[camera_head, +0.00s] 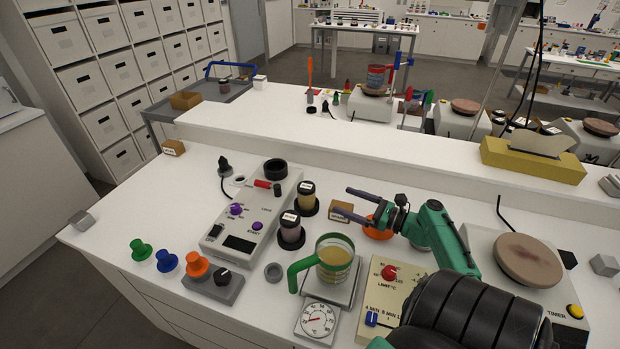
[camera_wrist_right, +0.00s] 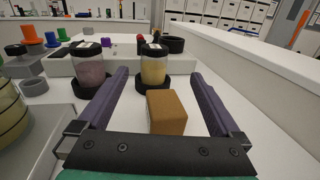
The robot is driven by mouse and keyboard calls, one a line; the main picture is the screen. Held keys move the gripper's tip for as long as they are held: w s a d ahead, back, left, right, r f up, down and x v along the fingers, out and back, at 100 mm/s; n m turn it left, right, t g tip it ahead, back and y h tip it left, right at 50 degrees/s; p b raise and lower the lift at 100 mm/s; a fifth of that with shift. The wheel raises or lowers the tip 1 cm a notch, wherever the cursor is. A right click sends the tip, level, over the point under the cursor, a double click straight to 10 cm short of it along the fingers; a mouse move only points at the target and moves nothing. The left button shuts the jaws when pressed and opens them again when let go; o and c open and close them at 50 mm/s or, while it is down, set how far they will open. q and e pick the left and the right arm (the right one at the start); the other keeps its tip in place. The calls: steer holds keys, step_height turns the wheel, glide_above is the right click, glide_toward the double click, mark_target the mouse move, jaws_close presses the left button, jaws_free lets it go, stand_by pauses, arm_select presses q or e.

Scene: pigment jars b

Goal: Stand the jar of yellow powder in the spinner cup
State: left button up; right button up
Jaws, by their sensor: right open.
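The jar of yellow powder (camera_head: 307,196) stands upright in a black ring base, right of the spinner machine (camera_head: 246,215). It also shows in the right wrist view (camera_wrist_right: 153,68), just beyond the fingertips. The spinner cup (camera_head: 275,169) is a black, round cup at the machine's far end; in the right wrist view (camera_wrist_right: 173,44) it is behind the yellow jar. My right gripper (camera_head: 349,204) is open and empty, pointing at the yellow jar from the right. Its fingers (camera_wrist_right: 160,76) are apart from the jar. My left gripper is not in view.
A jar of purple powder (camera_head: 291,228) stands close beside the yellow one. A small brown box (camera_wrist_right: 167,112) lies between my right fingers' lines. A green-handled jug (camera_head: 334,259) stands on a scale nearer the front. A raised ledge (camera_head: 380,140) runs behind.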

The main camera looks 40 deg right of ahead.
mark_target(314, 189)
steer(key=b+x, duration=0.1)
steer(key=x, duration=0.2)
steer(key=a+b+x, duration=0.1)
steer(key=b+x, duration=0.1)
steer(key=x, duration=0.2)
steer(key=shift+w+a+r, duration=0.15)
steer(key=shift+a+r, duration=0.05)
steer(key=shift+a, duration=0.1)
steer(key=b+x, duration=0.1)
steer(key=x, duration=0.1)
steer(key=b+x, duration=0.2)
steer(key=x, duration=0.1)
steer(key=shift+w+d+f, duration=0.2)
steer(key=shift+w+a+r, duration=0.15)
steer(key=shift+w, duration=0.15)
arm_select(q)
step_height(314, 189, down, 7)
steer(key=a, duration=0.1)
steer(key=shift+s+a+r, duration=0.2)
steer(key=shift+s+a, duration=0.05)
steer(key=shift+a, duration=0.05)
arm_select(e)
steer(key=shift+s, duration=0.1)
steer(key=c, duration=1.5)
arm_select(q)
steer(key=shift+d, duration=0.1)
arm_select(e)
steer(key=shift+r, duration=0.1)
jaws_close()
